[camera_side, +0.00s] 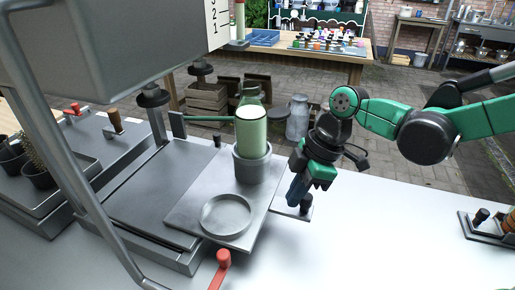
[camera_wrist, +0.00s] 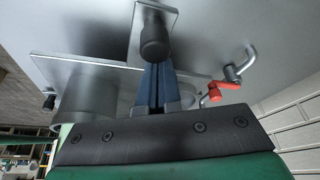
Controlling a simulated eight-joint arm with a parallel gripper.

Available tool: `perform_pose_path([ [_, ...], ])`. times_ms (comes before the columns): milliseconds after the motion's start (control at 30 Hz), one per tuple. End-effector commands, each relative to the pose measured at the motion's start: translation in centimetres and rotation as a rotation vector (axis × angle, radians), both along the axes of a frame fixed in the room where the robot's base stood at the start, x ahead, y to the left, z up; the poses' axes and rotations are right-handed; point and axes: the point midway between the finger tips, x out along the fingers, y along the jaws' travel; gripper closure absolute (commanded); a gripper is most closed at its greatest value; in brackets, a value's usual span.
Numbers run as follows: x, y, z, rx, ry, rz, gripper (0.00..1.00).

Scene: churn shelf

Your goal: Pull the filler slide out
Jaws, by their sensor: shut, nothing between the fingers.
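The filler slide (camera_side: 205,190) is a flat grey metal plate. It carries a shallow round dish (camera_side: 227,215) and a grey cup (camera_side: 250,166) with a pale green bottle (camera_side: 252,130) upright in it. A narrow tab with a dark knob (camera_side: 306,203) sticks out at its right; the knob shows at the top of the wrist view (camera_wrist: 154,38). My gripper (camera_side: 294,198) points down beside the knob, on its left. Its blue fingers (camera_wrist: 158,72) are together and empty, with tips close by the knob; I cannot tell whether they touch it.
The slide overhangs the right side of a grey base (camera_side: 150,205). A red-handled crank (camera_side: 222,262) is at the front, also in the wrist view (camera_wrist: 224,88). Potted cacti (camera_side: 38,175) stand left.

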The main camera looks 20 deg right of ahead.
Motion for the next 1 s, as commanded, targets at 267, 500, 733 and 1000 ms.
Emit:
perform_pose_path([
  [267,-1.5,-1.7,0.1,-0.001,0.001,-0.004,1.00],
  [500,-3.1,-3.2,0.0,-0.001,-0.001,-0.003,1.00],
  [733,-3.1,-3.2,0.0,-0.001,-0.001,0.000,1.00],
  [1000,-2.7,-1.8,0.0,-0.002,-0.001,0.004,1.00],
])
